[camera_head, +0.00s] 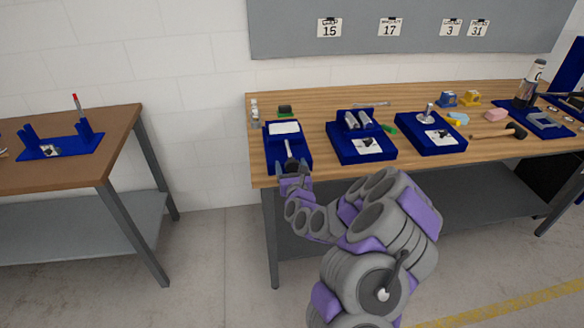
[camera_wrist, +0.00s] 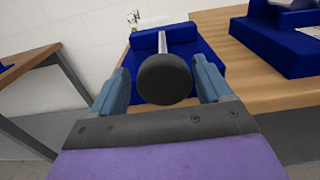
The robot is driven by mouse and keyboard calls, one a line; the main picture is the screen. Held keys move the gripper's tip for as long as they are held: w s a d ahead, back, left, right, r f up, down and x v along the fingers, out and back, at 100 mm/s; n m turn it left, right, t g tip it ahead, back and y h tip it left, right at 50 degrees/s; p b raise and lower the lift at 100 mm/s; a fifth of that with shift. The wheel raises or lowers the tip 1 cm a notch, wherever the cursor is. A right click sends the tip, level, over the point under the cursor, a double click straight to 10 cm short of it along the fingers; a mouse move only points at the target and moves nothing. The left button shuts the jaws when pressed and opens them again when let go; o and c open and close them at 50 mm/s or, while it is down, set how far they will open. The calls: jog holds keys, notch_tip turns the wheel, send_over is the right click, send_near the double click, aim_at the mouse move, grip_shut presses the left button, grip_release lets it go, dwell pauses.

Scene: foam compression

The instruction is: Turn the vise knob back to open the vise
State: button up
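The vise (camera_head: 284,146) is a blue fixture at the left end of the wooden bench, with a metal screw rod towards the front edge. In the wrist view its blue body (camera_wrist: 207,48) stands behind a round black knob (camera_wrist: 164,79) on the pale rod (camera_wrist: 162,42). My gripper (camera_head: 291,172) is at the front end of the vise. In the wrist view my gripper (camera_wrist: 163,82) has one blue-grey finger on each side of the knob. The fingers are wide apart, with a thin gap seeming to show beside the knob. Contact is hard to judge. A white block (camera_head: 285,128) sits at the back of the vise.
To the right on the bench (camera_head: 330,98) stand a blue fixture with metal cylinders (camera_head: 361,142) and another blue fixture (camera_head: 430,138). A hammer (camera_head: 500,132) lies farther right. A second table (camera_head: 120,125) stands at left, with open floor between.

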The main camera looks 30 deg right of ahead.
jog(key=shift+c, duration=1.4)
jog(key=shift+s+d, duration=0.1)
jog(key=shift+d, duration=0.25)
jog(key=c, duration=0.4)
jog(key=shift+a, duration=0.1)
jog(key=shift+c, duration=1.4)
jog(key=shift+n, duration=0.4)
